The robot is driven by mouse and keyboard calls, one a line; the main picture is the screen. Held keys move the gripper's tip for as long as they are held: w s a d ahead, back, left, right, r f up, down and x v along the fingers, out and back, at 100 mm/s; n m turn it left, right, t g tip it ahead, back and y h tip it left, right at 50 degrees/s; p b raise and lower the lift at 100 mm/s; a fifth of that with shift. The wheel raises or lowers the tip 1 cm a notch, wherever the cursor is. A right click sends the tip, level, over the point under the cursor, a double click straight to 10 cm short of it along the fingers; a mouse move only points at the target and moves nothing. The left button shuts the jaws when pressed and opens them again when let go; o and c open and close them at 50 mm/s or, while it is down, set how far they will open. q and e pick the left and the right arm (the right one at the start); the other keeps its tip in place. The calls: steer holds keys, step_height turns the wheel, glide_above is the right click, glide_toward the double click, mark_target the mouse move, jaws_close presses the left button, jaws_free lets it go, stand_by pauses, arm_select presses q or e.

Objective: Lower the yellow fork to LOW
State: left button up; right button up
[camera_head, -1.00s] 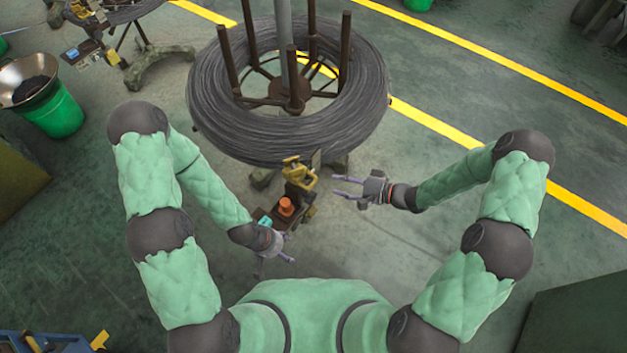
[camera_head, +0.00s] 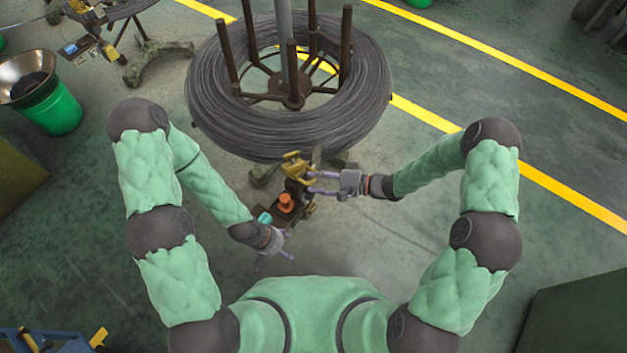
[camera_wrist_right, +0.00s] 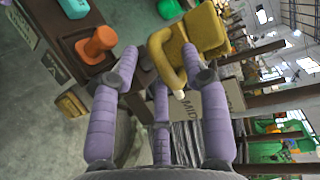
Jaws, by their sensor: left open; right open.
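The yellow fork (camera_head: 295,168) sits on the small dark stand in front of the wire coil. In the right wrist view the yellow fork (camera_wrist_right: 190,42) is large at the top centre, with a curved arm and a pale tip. My right gripper (camera_head: 312,182) is open beside the fork on its right; in the wrist view its purple fingers (camera_wrist_right: 160,80) reach up around the fork's lower end. I cannot tell whether they touch it. A plate behind it (camera_wrist_right: 205,110) shows letters like "MID". My left gripper (camera_head: 275,255) is open, low and left of the stand.
An orange knob (camera_head: 286,203) and a teal block (camera_head: 265,218) are on the stand (camera_head: 297,217). A big wire coil (camera_head: 290,135) on a post frame stands just behind. A green bin (camera_head: 53,108) is far left.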

mark_target(300, 187)
steer(key=shift+x, duration=0.8)
jaws_close()
step_height(300, 187, down, 6)
steer(key=shift+s+r+b, duration=0.1)
steer(key=shift+r+b, duration=0.05)
steer(key=shift+b, duration=1.1)
steer(key=shift+s, duration=0.1)
steer(key=shift+c, duration=0.8)
jaws_free()
steer(key=shift+o, duration=0.8)
steer(key=shift+r, duration=0.1)
